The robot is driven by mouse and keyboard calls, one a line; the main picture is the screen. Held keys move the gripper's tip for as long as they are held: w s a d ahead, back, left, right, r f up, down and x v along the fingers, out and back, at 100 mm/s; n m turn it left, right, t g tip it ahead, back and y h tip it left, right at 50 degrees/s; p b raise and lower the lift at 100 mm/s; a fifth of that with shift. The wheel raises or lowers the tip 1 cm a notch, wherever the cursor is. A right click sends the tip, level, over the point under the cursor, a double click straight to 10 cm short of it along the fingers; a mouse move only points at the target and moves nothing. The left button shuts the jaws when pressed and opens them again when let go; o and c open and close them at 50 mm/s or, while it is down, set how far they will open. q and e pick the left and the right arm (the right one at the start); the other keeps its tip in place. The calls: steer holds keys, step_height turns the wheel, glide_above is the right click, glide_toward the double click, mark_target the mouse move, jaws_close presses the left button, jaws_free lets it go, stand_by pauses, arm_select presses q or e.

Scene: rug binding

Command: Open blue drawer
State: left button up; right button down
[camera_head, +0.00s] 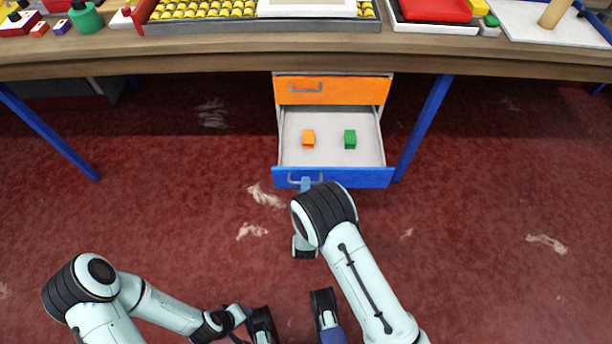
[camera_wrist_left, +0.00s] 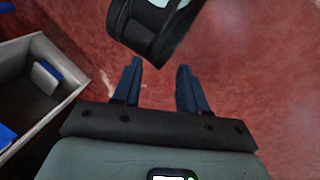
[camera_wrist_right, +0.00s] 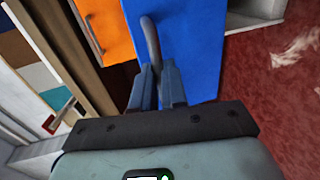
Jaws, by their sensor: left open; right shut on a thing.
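The blue drawer (camera_head: 345,178) is pulled out from the cabinet under the table, its inside showing from above. Its grey handle (camera_head: 290,180) is on the left part of the blue front. My right gripper (camera_head: 305,184) is at this handle, partly hidden by its own arm. In the right wrist view its fingers (camera_wrist_right: 158,75) are shut on the handle (camera_wrist_right: 150,38), against the blue front (camera_wrist_right: 195,50). My left gripper (camera_wrist_left: 158,75) is open and empty, low over the floor, away from the drawer.
An orange block (camera_head: 308,139) and a green block (camera_head: 350,139) lie in the open drawer. The orange drawer (camera_head: 350,90) above is shut. Blue table legs (camera_head: 425,125) stand on both sides. The red floor (camera_head: 500,220) in front is clear apart from pale marks.

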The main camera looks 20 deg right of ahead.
arm_select(q)
steer(key=shift+s+d+r, duration=0.25)
steer(key=shift+s+r, duration=0.1)
steer(key=shift+s, duration=0.25)
arm_select(e)
steer(key=shift+v, duration=0.85)
steer(key=shift+f, duration=0.15)
steer(key=c, duration=1.2)
jaws_free()
steer(key=shift+o, duration=0.2)
arm_select(q)
steer(key=shift+g+h, duration=0.3)
steer(key=shift+g, duration=0.4)
steer(key=s+r+p, duration=0.1)
steer(key=s+d+r+p, duration=0.1)
steer(key=s, duration=0.1)
steer(key=shift+s+d+r, duration=0.1)
steer(key=shift+d+r, duration=0.1)
steer(key=shift+r, duration=0.1)
arm_select(e)
steer(key=v, duration=1.3)
steer(key=shift+s, duration=0.25)
